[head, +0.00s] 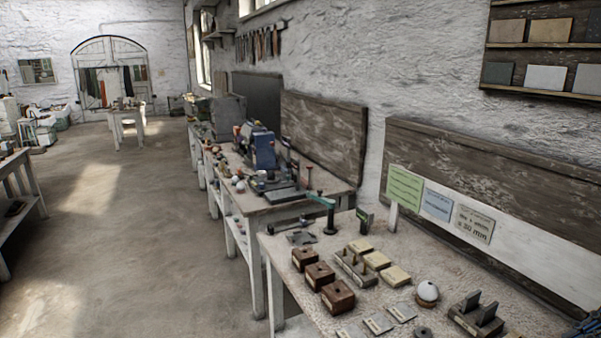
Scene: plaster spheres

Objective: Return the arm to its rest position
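Neither of my grippers can be made out in the head view. A white plaster sphere (428,290) sits on a small brown base on the near workbench (470,262). To its left stand several brown wooden blocks (337,297) with a dark spot on top, in a row. Beside them are a grey slotted holder (353,268) and several pale flat blocks (377,260).
A dark two-pronged fixture (477,314) stands at the bench's front right. A dark bluish thing (586,327) is cut off at the right edge; I cannot tell what it is. A farther bench holds a blue machine (263,152). The floor (130,230) at left is clear.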

